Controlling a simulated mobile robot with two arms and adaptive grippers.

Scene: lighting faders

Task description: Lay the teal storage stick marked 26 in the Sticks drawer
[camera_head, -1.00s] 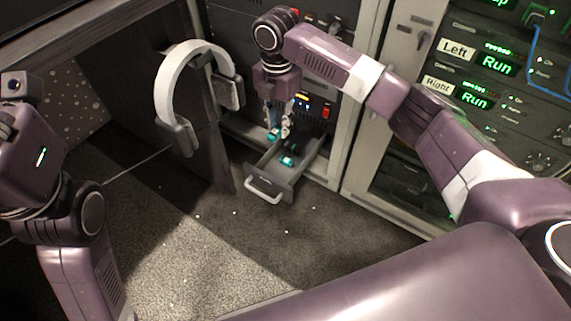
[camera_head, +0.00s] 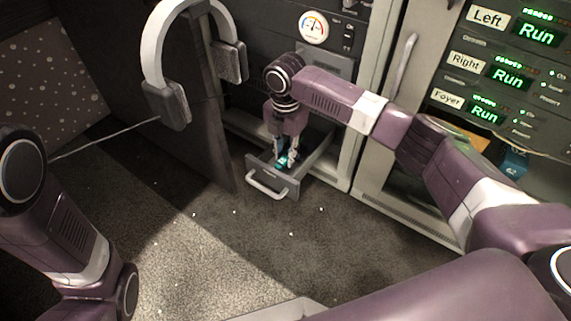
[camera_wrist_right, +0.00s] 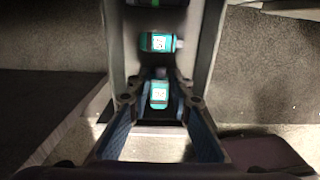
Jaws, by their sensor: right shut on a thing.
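The grey drawer (camera_head: 293,188) is pulled out low in the rack, with a silver handle at its front. My right gripper (camera_head: 287,158) points down into the drawer opening. In the right wrist view, my right gripper (camera_wrist_right: 159,84) is shut on a teal stick (camera_wrist_right: 159,96) with a white label, whose number I cannot read surely. A second teal stick (camera_wrist_right: 157,42) lies crosswise in the drawer beyond it, apart from it. Whether the held stick touches the drawer floor is unclear. My left arm shows at the left of the head view, but its gripper is out of view.
A white-and-grey headset (camera_head: 157,60) hangs on the dark panel left of the drawer. Rack units with green "Run" displays (camera_head: 507,76) stand at the right. More teal shows at the drawer's far end (camera_wrist_right: 155,3). The carpet (camera_head: 230,250) before the drawer is clear.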

